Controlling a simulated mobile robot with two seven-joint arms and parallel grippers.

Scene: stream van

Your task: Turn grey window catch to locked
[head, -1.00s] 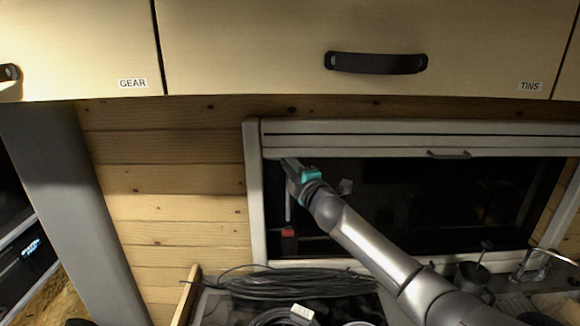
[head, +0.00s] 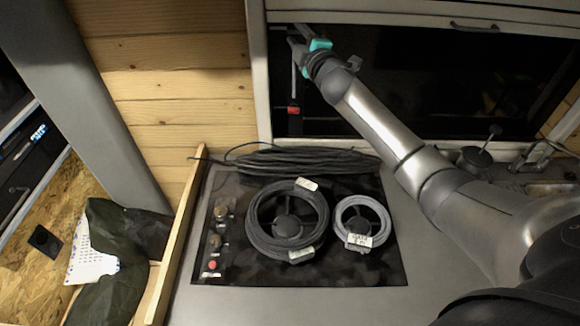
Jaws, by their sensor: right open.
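The window (head: 420,85) has a dark pane in a pale frame, with a blind at its top. My right gripper (head: 292,36) is open at the window's upper left, its fingers pointing left beside the frame. Just below the fingers a thin grey upright piece (head: 293,82) hangs along the left side of the pane, with a red block (head: 293,109) at its lower end. This looks like the window catch, but its upper part is hidden by the gripper, and I cannot tell its turn position or whether the fingers touch it. My left gripper is not in view.
Below the window is a black hob (head: 340,265) with coiled cables (head: 288,222) and a smaller coil (head: 362,221) on it. A wooden edge strip (head: 178,235) and grey pillar (head: 90,100) stand left.

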